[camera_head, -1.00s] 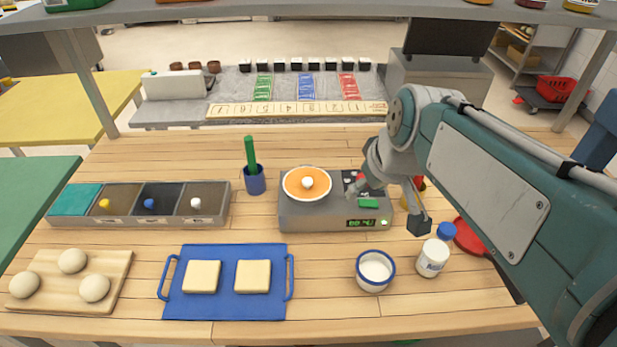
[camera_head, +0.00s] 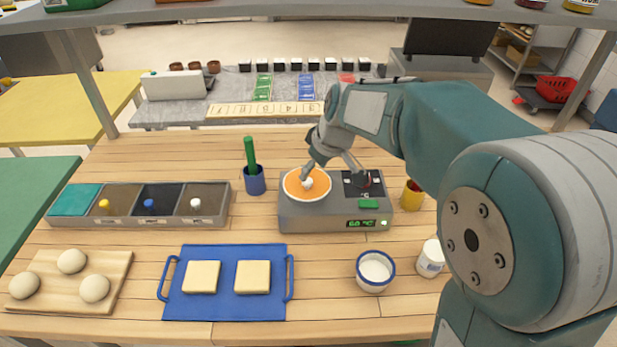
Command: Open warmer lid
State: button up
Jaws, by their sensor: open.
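The warmer (camera_head: 300,217) is a grey box near the middle of the wooden table, with a green button and a lit display on its front. Its round orange lid (camera_head: 318,190) with a pale rim lies flat on the left of its top. A white knob (camera_head: 307,184) stands at the lid's centre. My gripper (camera_head: 306,176) reaches in from the right, with its fingertips down at the knob. It is open. I cannot tell whether the fingers touch the knob, and part of the lid's far side is hidden behind them.
A blue cup (camera_head: 254,183) with a green stick stands left of the warmer. A white bowl (camera_head: 375,270) and a white bottle (camera_head: 430,260) stand in front at right. A blue tray (camera_head: 225,305) with two pale slabs lies in front. A yellow cup (camera_head: 412,196) stands right.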

aim_at(308, 181)
jog(key=shift+x, duration=2.25)
grip_shut()
